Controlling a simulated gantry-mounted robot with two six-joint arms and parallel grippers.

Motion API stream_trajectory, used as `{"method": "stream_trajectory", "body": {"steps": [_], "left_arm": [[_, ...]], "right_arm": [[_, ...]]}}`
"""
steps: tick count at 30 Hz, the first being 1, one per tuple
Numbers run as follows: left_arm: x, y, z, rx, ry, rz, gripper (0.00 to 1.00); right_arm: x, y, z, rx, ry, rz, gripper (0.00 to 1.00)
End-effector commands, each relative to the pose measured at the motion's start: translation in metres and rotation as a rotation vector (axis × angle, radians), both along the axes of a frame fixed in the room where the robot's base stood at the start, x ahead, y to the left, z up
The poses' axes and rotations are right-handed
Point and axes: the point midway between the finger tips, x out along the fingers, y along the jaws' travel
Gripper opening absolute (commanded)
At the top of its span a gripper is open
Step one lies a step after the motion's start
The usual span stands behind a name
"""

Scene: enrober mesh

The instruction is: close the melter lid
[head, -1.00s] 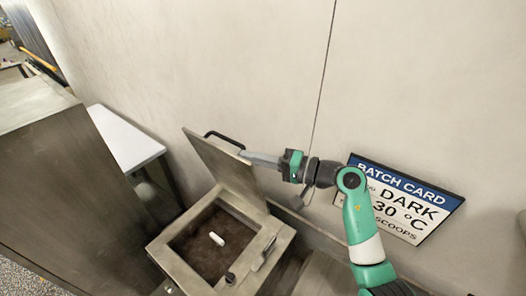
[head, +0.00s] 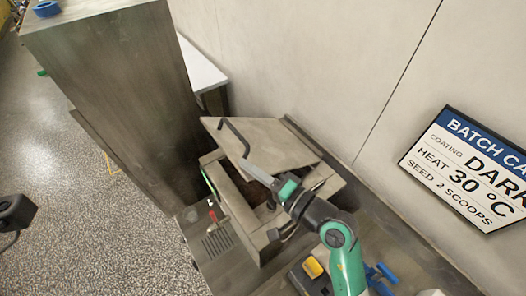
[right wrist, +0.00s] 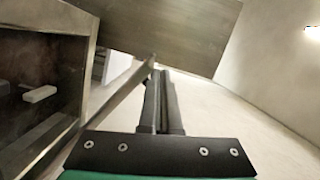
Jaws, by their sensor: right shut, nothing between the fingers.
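The melter lid (head: 268,143) is a flat grey metal plate with a black bar handle (head: 235,137). It is hinged at the back of the square melter (head: 238,208) and stands tilted, partly over the opening. The dark inside still shows below it; a small white piece (right wrist: 40,94) shows inside in the right wrist view. My right gripper (head: 246,163) is shut and empty, its tips at the lid near the handle; I cannot tell whether they touch. Its fingers also show in the right wrist view (right wrist: 160,85), beside the lid's thin edge.
A tall grey metal cabinet (head: 110,70) stands left of the melter, with a white-topped table (head: 202,68) behind it. The wall with the batch card (head: 475,170) is at the right. A red lever (head: 213,216) and a yellow-black object (head: 313,268) are near the front.

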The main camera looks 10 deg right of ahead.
Motion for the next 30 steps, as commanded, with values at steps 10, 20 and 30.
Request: {"method": "stream_trajectory", "body": {"steps": [10, 20, 30], "left_arm": [[0.0, 0.0, -0.015, 0.0, 0.0, 0.0, 0.93], [0.0, 0.0, -0.015, 0.0, 0.0, 0.0, 0.93], [0.0, 0.0, -0.003, 0.0, 0.0, 0.0, 0.93]], "right_arm": [[-0.007, 0.015, -0.03, -0.001, 0.0, 0.0, 0.0], [-0.007, 0.016, -0.031, -0.001, 0.0, -0.001, 0.0], [-0.018, 0.013, -0.024, 0.0, 0.002, 0.006, 0.0]]}}
